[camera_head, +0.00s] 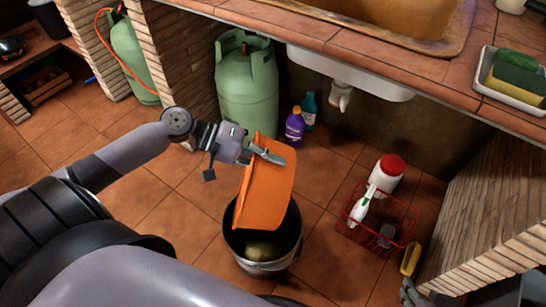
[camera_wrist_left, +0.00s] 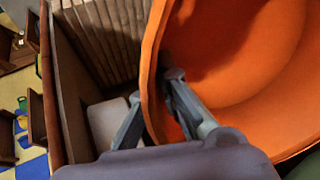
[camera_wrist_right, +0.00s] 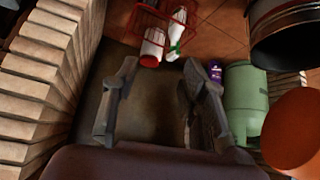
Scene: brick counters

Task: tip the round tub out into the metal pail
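The round orange tub (camera_head: 268,190) is tipped steeply on its side above the metal pail (camera_head: 268,268), its lower edge at the pail's mouth. My left gripper (camera_head: 262,153) is shut on the tub's rim. In the left wrist view the tub wall (camera_wrist_left: 240,60) sits between the fingers (camera_wrist_left: 155,100). A rounded olive-yellow thing (camera_head: 262,247) shows inside the pail. The tub's inside is mostly hidden in the head view; the part seen in the left wrist view looks bare. My right gripper (camera_wrist_right: 155,90) is open and empty, low at the right (camera_head: 415,293), apart from the pail.
A red wire basket (camera_head: 375,232) with bottles stands right of the pail, a yellow object (camera_head: 411,258) beside it. A green gas cylinder (camera_head: 247,90) and purple bottle (camera_head: 294,126) stand behind. The tiled counter (camera_head: 350,45) overhangs, with a brick pillar (camera_head: 490,210) at right.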

